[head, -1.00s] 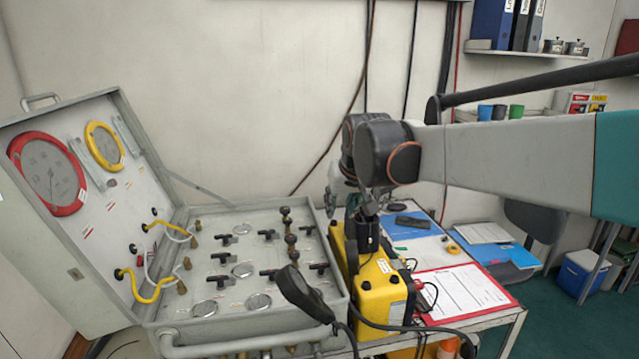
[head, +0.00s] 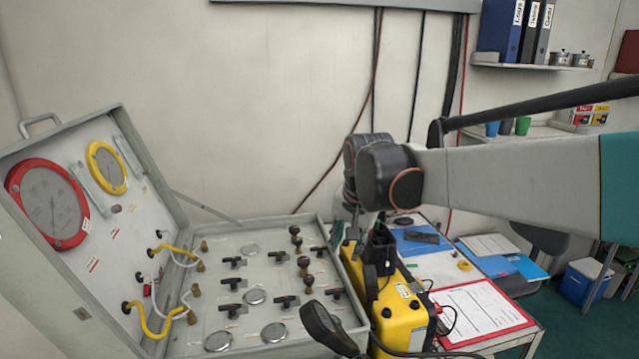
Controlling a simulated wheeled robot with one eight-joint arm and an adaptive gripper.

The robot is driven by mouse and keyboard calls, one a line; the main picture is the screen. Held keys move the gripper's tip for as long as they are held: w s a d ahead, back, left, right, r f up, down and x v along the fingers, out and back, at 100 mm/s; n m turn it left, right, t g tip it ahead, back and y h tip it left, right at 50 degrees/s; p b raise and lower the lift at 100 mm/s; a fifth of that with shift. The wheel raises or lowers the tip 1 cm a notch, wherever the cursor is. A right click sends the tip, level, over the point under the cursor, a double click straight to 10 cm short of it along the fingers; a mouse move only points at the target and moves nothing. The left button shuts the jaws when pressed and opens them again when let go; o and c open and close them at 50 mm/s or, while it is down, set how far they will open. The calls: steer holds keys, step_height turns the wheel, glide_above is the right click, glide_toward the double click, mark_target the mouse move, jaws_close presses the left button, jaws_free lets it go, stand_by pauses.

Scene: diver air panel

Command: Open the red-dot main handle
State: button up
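The air panel is an open grey case (head: 190,338) at the left, with several black T-shaped handles on its face. One handle (head: 232,263) is at the back left of the face, another (head: 285,302) at the front middle, and another (head: 335,294) at the right. No red dot is clear at this size, so I cannot tell which is the main handle. My gripper (head: 346,208) is mostly hidden behind my dark wrist joint, above and beyond the case's right side, apart from the handles. Its fingers cannot be made out.
The raised lid carries a red-rimmed gauge (head: 50,205) and a yellow-rimmed gauge (head: 107,167). Yellow and white hoses loop at its foot. A black handset (head: 325,328) overlaps the case's front right. A yellow box (head: 402,318) stands close beside the case. Air above the panel is free.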

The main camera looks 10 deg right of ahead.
steer(key=f+m+g+p, duration=0.1)
steer(key=m+g+p, duration=0.1)
steer(key=m, duration=0.3)
steer(key=m+g+p, duration=0.2)
steer(key=m, duration=0.3)
glide_above(337, 290)
step_height(337, 290, down, 6)
steer(key=shift+m, duration=0.3)
step_height(337, 290, down, 14)
steer(key=shift+w+r+b, duration=0.1)
steer(key=shift+b, duration=0.55)
jaws_close()
